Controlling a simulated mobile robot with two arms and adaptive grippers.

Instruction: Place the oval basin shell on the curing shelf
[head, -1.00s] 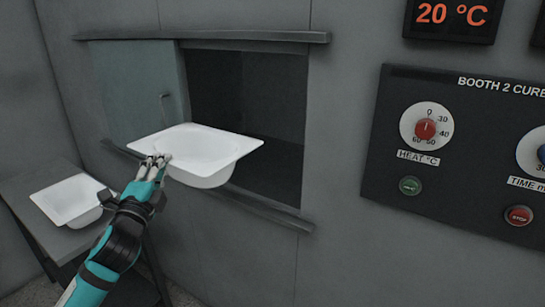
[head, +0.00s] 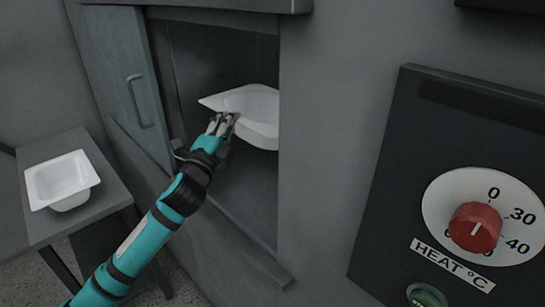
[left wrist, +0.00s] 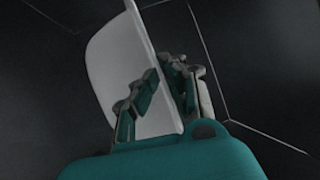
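A white basin shell (head: 257,104) with a flat, cornered rim and a deep bowl is inside the dark booth opening; the opening's right edge hides part of it. My left gripper (head: 223,123) reaches through the opening and is shut on the shell's near rim. In the left wrist view the fingers (left wrist: 160,92) pinch the rim from both sides, and the shell (left wrist: 112,55) extends up and left. Whether its bowl is oval is hard to tell. No shelf surface under it shows clearly. My right gripper is out of view.
A second white basin (head: 62,180) sits on a grey side table (head: 105,195) at the left. A ledge (head: 250,255) runs below the opening. A control panel (head: 400,200) with a red heat dial (head: 475,227) is at right.

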